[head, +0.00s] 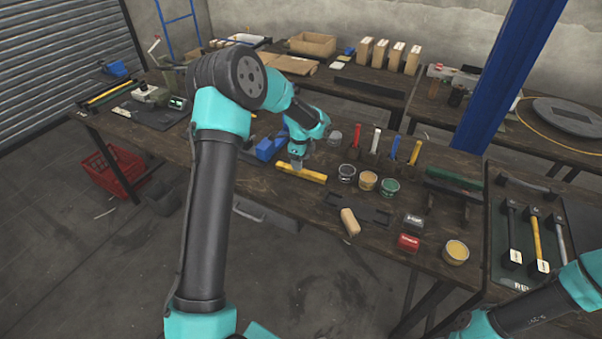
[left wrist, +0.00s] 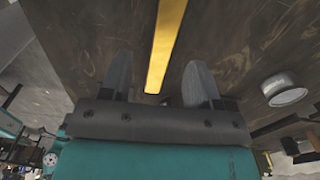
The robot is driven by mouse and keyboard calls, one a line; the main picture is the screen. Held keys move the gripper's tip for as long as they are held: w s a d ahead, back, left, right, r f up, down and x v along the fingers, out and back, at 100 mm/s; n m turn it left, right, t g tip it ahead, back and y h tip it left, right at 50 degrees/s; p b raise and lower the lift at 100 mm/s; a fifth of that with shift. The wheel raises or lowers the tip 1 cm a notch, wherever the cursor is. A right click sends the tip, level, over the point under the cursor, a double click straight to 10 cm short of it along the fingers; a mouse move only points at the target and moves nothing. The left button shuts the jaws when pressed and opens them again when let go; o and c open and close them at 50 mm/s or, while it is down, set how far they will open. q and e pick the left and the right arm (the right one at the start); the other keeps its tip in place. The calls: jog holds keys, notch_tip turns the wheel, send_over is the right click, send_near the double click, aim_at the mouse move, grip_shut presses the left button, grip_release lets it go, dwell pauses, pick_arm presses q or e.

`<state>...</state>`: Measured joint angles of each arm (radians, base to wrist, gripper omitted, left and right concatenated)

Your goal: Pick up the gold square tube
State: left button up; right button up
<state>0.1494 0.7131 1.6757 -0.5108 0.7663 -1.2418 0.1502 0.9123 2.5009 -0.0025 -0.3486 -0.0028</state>
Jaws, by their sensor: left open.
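The gold square tube (head: 301,172) lies flat on the dark wooden table in the head view. In the left wrist view the tube (left wrist: 167,45) runs between the two open fingers (left wrist: 160,82), lengthwise from the top edge. The fingers stand apart on either side of it, with a gap to each. I cannot tell how far the fingertips are above the table. My right arm shows at the lower right of the head view, but its gripper is out of the picture.
A blue block (head: 267,148) stands just left of the tube. A wooden block (head: 350,221) lies nearer the front edge. Coloured handles stand upright behind the tins.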

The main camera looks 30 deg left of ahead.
pick_arm(q)
jog(key=shift+w+f, duration=0.2)
jog(key=shift+f, duration=2.45)
grip_shut()
jog(key=shift+r, duration=0.15)
jog(key=shift+r, duration=1.5)
jog(key=shift+s+d+r, duration=0.1)
jog(key=shift+s+r, duration=0.1)
jog(key=shift+r, duration=0.05)
jog(key=s+d, duration=0.2)
jog(key=s, duration=0.2)
jog(key=s+d+r, duration=0.1)
jog(key=s+d, duration=0.2)
jog(key=s, duration=0.2)
jog(key=s+d, duration=0.3)
jog(key=s, duration=0.1)
jog(key=shift+s+r, duration=0.15)
